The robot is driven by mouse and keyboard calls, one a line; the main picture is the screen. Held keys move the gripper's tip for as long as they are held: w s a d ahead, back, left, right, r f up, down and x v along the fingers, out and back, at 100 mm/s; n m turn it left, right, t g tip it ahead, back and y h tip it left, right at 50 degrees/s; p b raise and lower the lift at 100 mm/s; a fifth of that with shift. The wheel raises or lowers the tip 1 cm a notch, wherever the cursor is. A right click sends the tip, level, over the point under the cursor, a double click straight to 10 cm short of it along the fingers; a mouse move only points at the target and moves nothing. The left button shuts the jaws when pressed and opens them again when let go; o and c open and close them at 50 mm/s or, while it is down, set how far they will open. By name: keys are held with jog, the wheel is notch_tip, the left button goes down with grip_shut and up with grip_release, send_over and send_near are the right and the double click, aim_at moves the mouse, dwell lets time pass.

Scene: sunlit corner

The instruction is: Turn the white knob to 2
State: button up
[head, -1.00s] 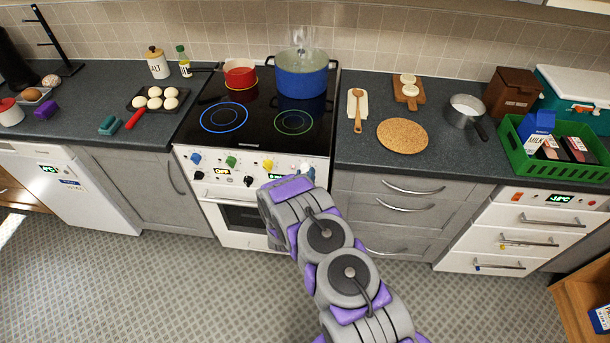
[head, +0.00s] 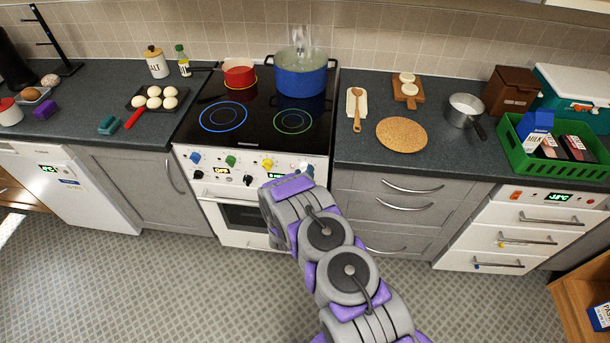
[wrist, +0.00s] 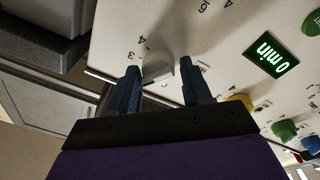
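The white knob (wrist: 160,73) is on the white front panel of the stove (wrist: 128,28). In the wrist view it lies between the two fingers of my gripper (wrist: 160,88), with printed numbers around it. The fingers stand apart, one on each side of the knob; I cannot make out firm contact. Its pointer setting is not clear. In the head view my gripper is at the right end of the panel, mostly hidden by my arm, and only a bit of the white knob (head: 308,170) shows.
Blue (head: 195,158), green (head: 231,161) and yellow (head: 267,163) knobs sit left of the white one. A green display (wrist: 271,55) reads 0 min. A blue pot (head: 300,82) and a red pot (head: 239,76) stand on the hob. Drawers (head: 390,205) are to the right.

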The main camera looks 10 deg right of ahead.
jog(key=o, duration=0.3)
jog(key=shift+a, duration=0.15)
jog(key=shift+f, duration=0.1)
jog(key=p+v, duration=0.2)
jog(key=v, duration=1.5)
jog(key=shift+s+a, duration=0.1)
jog(key=shift+s, duration=0.05)
